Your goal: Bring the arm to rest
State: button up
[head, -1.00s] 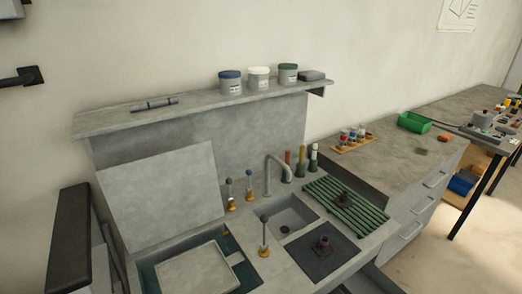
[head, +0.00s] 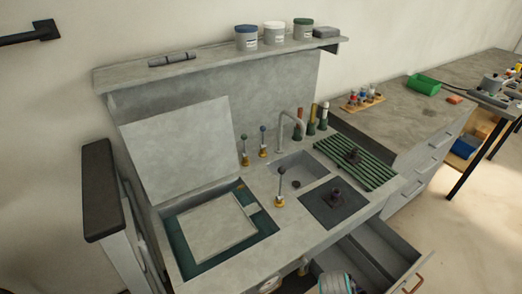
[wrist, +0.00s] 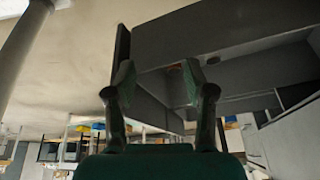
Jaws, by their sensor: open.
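My gripper (wrist: 160,82) shows in the wrist view with its two dark fingers apart and nothing between them. A grey surface, seen at an odd angle, lies beyond the fingertips, apart from them. In the head view, a rounded piece at the bottom edge appears to be part of my arm; the gripper itself cannot be made out there.
The workbench has a teal-edged well (head: 182,262) holding a pale panel (head: 210,228), under a raised lid (head: 178,150). A sink (head: 297,168), a green rack (head: 372,170) and a dark plate (head: 322,212) are at right. An open drawer (head: 405,262) juts out at the front.

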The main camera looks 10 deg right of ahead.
jog(key=s+a+r+n+t+y, duration=0.25)
jog(key=s+a+n+t, duration=0.45)
jog(key=s+a+n, duration=0.45)
jog(key=s+a+r+n+t+y, duration=0.1)
jog(key=s+r+n+t, duration=0.2)
jog(key=r, duration=0.9)
jog(key=s+a+r+n+t+y, duration=0.1)
jog(key=s+a+r+n+t, duration=0.1)
jog(key=s+r, duration=0.8)
jog(key=r+n+t, duration=0.1)
jog(key=r+t, duration=0.1)
jog(key=shift+a+n+t, duration=0.15)
jog(key=shift+n+t, duration=0.15)
jog(key=shift+n, duration=0.05)
